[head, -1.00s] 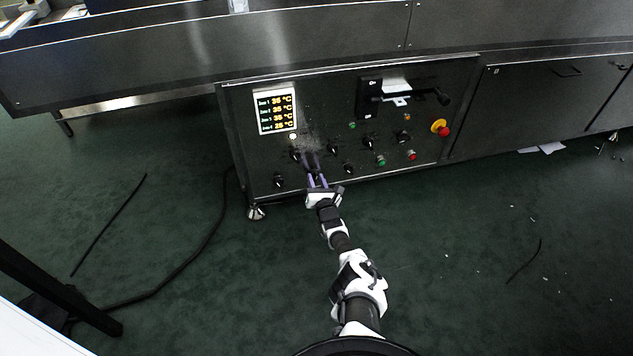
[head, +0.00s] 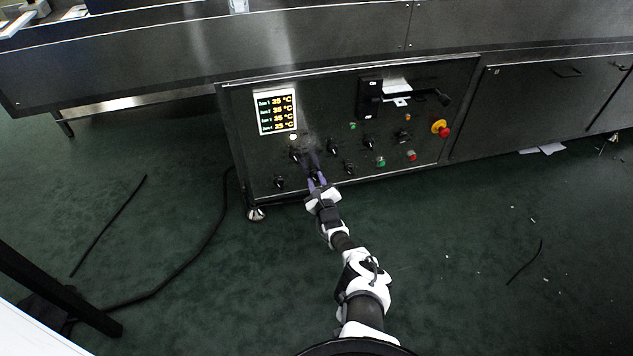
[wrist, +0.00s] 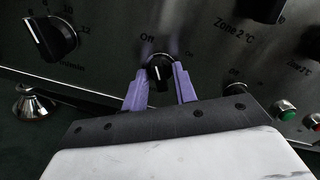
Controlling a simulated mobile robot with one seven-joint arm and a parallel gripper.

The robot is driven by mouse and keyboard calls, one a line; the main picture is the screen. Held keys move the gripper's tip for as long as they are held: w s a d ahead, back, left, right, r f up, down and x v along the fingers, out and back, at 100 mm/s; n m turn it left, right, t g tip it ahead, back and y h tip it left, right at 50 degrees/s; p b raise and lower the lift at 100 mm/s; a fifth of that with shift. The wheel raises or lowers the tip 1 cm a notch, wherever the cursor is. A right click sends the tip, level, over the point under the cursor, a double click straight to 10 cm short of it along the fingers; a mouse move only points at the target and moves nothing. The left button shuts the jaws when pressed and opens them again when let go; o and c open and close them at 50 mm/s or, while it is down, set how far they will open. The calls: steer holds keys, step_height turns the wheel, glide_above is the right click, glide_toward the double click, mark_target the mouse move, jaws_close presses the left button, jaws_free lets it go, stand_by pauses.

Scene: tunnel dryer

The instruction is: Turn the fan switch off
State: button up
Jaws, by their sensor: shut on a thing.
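The switch is a small black rotary knob (wrist: 159,72) in the wrist view, on the dark control panel, with an "Off" label at its upper left. The knob's white pointer line looks close to upright. In the head view my gripper (head: 316,176) reaches the lower left part of the panel, and its fingers largely cover the knob.
A large numbered knob (wrist: 50,38) is at the left, and a "Zone 2" knob (wrist: 262,8) is at the upper right. A green button (wrist: 284,110) is at the right. In the head view a red emergency button (head: 443,131) and temperature display (head: 276,111) are on the panel.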

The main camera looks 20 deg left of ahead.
steer(key=shift+n, duration=0.6)
steer(key=o, duration=0.6)
steer(key=shift+s+d+r+p, duration=0.15)
steer(key=shift+s+d+p, duration=0.25)
steer(key=shift+p, duration=0.3)
steer(key=shift+p+v, duration=4.15)
steer(key=shift+v, duration=2.2)
